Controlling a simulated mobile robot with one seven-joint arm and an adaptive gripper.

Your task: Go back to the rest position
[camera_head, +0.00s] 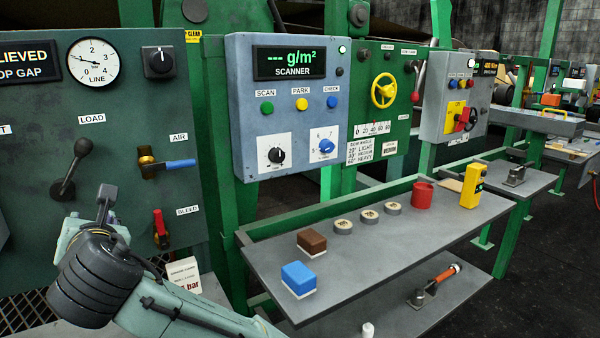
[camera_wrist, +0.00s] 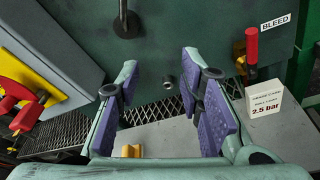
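My gripper (camera_wrist: 160,80) is open in the wrist view. Its two purple-padded fingers stand apart with nothing held between them. In the head view my arm reaches in at the lower left, in front of the panel (camera_head: 120,110). My gripper is mostly hidden there behind my dark wrist. The LOAD lever (camera_head: 68,172) is tilted just above it, apparently not gripped.
The red BLEED handle (camera_head: 160,225) and blue AIR handle (camera_head: 180,163) are close on the right. A small card (camera_wrist: 262,103) stands below. The grey shelf (camera_head: 350,255) holds blue (camera_head: 298,276) and brown (camera_head: 311,240) blocks, several discs and a red cup (camera_head: 422,194).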

